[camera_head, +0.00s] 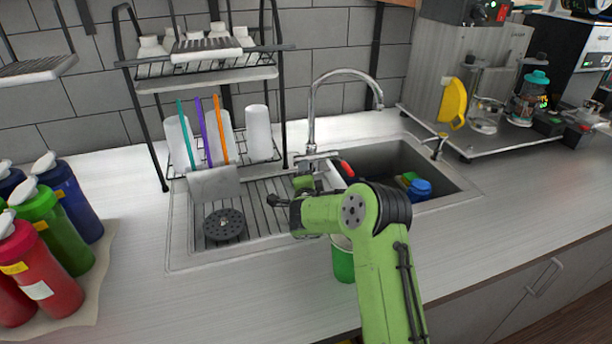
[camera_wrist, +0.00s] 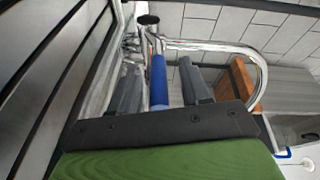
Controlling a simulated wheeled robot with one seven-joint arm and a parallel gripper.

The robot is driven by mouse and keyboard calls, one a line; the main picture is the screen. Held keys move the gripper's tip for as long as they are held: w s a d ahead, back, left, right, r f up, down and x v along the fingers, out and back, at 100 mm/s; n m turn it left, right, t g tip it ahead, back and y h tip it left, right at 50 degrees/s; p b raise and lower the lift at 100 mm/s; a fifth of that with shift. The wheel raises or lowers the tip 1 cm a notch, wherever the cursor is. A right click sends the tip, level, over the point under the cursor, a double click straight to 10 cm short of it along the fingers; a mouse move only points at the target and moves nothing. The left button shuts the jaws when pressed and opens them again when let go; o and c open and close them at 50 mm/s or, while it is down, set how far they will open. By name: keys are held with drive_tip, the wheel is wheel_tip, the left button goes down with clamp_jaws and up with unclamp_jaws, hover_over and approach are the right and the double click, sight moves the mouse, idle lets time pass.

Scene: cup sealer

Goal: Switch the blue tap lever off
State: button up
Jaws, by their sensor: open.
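The chrome tap (camera_head: 313,112) stands behind the sink with its tall curved spout; in the wrist view its curved chrome pipe (camera_wrist: 225,48) runs to the right. The blue tap lever (camera_wrist: 159,82) shows in the wrist view, between the two grey fingers of my gripper (camera_wrist: 160,66). The fingers are open, one on each side of the lever, with a visible gap at least on the right. In the head view my gripper (camera_head: 307,178) is at the tap's base, and the blue lever cannot be made out. A red lever (camera_head: 347,169) shows right of the tap.
Several pump bottles (camera_head: 60,210) stand at far left. A green container (camera_head: 343,264) is partly hidden by my arm.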

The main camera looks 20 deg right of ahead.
drive_tip(key=b+v, duration=0.4)
drive_tip(key=v, duration=0.3)
drive_tip(key=b+v, duration=0.4)
drive_tip(key=v, duration=0.4)
drive_tip(key=shift+s+a+f+b, duration=0.15)
drive_tip(key=shift+a+f+b, duration=0.1)
drive_tip(key=shift+b, duration=0.1)
drive_tip(key=shift+s+r, duration=0.15)
drive_tip(key=shift+s, duration=0.1)
drive_tip(key=shift+d, duration=0.1)
